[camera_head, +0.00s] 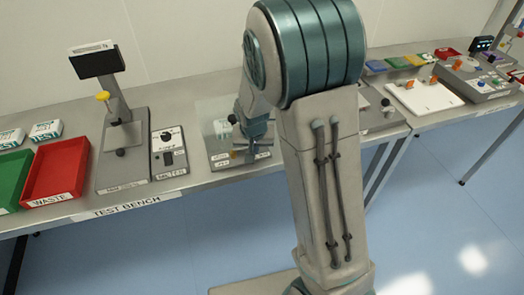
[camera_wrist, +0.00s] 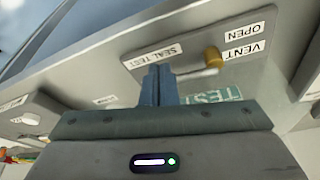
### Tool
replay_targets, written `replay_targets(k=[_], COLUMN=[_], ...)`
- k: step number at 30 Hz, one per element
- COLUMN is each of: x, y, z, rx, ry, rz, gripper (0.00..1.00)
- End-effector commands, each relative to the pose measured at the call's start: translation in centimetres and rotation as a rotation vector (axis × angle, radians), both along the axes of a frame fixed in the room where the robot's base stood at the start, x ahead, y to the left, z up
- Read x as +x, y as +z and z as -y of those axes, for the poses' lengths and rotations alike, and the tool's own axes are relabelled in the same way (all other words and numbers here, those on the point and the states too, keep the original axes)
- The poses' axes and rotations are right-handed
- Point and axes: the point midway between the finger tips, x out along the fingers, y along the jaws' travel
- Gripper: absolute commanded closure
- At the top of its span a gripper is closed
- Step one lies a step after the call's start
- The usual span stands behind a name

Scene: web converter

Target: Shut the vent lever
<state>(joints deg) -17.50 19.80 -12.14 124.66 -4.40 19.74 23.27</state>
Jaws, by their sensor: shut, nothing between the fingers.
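The vent lever (camera_wrist: 213,58) shows in the wrist view as a short pale rod with a brass-coloured knob, just right of my fingers. The knob end lies beside the VENT (camera_wrist: 257,49) and OPEN (camera_wrist: 244,32) labels. A SEAL TEST label (camera_wrist: 158,56) is behind my fingertips. My gripper (camera_wrist: 158,72) is shut and empty, its blue fingers together at the inner end of the rod. I cannot tell whether they touch it. In the head view my gripper (camera_head: 250,152) is low over the seal test unit (camera_head: 222,158), and my arm hides part of that unit.
On the test bench (camera_head: 185,185), left of the unit, stand a small meter box (camera_head: 168,160), a stand with a dark screen (camera_head: 97,62) and a red waste tray (camera_head: 60,168). A white board (camera_head: 425,97) and coloured bins (camera_head: 416,59) are at the right.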

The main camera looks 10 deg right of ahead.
Motion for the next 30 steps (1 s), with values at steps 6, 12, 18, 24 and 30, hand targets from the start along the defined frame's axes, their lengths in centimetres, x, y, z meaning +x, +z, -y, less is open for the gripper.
replay_targets(k=[6, 12, 18, 24, 30], x=[0.6, 0.6, 0.5, -0.1, -0.7], y=[-0.1, 0.0, 0.0, 0.0, 0.0], z=[-0.3, -0.1, 0.0, -0.6, -1.0], rx=[0.000, 0.000, -0.001, -0.001, -0.001], ry=[0.017, 0.011, 0.009, 0.010, 0.010], rz=[0.001, 0.000, 0.000, 0.001, 0.000], gripper=[1.00, 1.00, 1.00, 1.00, 1.00])
